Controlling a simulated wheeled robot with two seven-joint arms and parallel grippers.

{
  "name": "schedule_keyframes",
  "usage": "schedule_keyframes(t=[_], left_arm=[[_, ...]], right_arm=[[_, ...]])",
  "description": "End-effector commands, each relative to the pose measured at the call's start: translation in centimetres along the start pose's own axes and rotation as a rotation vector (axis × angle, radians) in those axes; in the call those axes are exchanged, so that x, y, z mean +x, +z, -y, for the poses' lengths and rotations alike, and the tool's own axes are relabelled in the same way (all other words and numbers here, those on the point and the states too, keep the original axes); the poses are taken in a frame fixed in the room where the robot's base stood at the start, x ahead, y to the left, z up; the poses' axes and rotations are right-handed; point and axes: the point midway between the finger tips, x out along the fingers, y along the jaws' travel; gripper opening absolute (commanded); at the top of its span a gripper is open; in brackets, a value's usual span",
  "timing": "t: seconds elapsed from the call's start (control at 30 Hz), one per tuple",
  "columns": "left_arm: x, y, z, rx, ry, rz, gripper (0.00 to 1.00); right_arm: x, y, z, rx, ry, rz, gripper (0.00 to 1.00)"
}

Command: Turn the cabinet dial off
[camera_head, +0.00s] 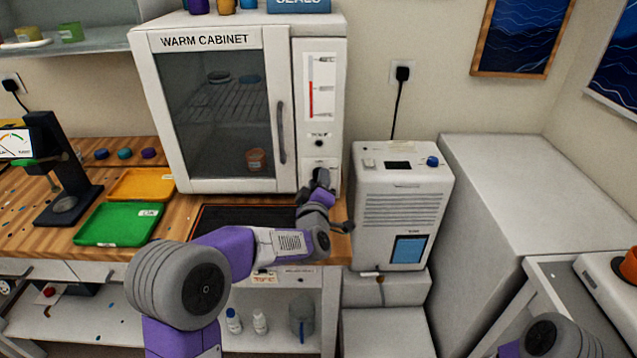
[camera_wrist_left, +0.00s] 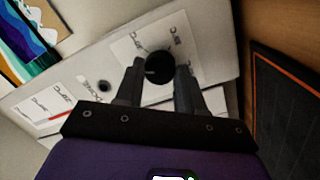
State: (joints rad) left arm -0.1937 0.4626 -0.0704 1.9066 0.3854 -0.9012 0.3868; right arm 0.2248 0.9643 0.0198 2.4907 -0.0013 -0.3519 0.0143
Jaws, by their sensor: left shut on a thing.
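The white warm cabinet (camera_head: 269,180) stands on the wooden bench, its glass door closed. Its right-hand panel carries a gauge with a red bar and a small dark knob (camera_head: 319,142). My left gripper (camera_head: 321,178) is at the lower part of this panel and hides the dial there in the head view. In the left wrist view the black round dial (camera_wrist_left: 159,67) sits on a white label plate, between the two fingers of my left gripper (camera_wrist_left: 158,80), which are shut on it. My right gripper is out of view.
A dark mat (camera_head: 240,219) lies in front of the cabinet, under my left arm. Green (camera_head: 115,226) and orange (camera_head: 141,184) trays lie to its left. A white machine (camera_head: 400,205) stands close on the right. A cup (camera_head: 256,160) is inside the cabinet.

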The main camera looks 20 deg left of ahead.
Motion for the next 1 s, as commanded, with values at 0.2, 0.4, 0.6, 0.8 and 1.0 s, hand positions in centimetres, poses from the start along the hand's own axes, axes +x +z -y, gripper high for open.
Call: schedule_keyframes(t=[0.2, 0.4, 0.6, 0.8, 1.0], left_arm=[[0.02, 0.04, 0.1, -0.18, 0.013, -0.012, 0.08], [0.02, 0.08, 0.09, -0.304, 0.022, -0.02, 0.08], [0.01, 0.08, 0.04, -0.38, 0.029, -0.026, 0.08], [0.01, 0.09, 0.03, -0.413, 0.031, -0.028, 0.08], [0.01, 0.1, 0.01, -0.419, 0.032, -0.028, 0.08]], right_arm=[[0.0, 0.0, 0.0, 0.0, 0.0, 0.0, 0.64], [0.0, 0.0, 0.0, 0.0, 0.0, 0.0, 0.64], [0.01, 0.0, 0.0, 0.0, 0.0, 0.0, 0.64], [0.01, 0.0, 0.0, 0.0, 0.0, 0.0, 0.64], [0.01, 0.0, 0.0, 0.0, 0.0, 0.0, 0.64]])
